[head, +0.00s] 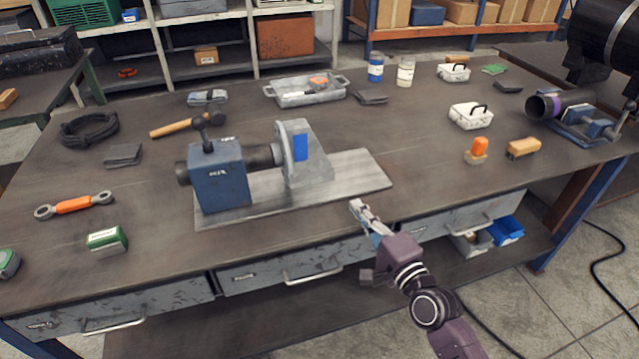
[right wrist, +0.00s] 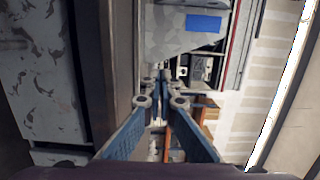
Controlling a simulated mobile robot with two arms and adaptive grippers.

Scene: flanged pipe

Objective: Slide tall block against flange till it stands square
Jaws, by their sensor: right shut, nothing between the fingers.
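A dark pipe (head: 259,157) runs through a blue clamp block (head: 218,178) on a pale metal plate (head: 350,172). At the pipe's right end is a grey round flange (head: 282,152). A tall grey block (head: 316,165) with a blue patch stands upright on the plate, right of the flange; I cannot tell whether they touch squarely. In the right wrist view the grey block (right wrist: 178,42) shows at the top, beyond my fingers. My right gripper (head: 357,207) is shut and empty, apart from the block, near the table's front edge. Its fingers also show in the wrist view (right wrist: 160,88). My left gripper is out of view.
A hammer (head: 180,124) and a grey tray (head: 306,92) lie behind the plate.

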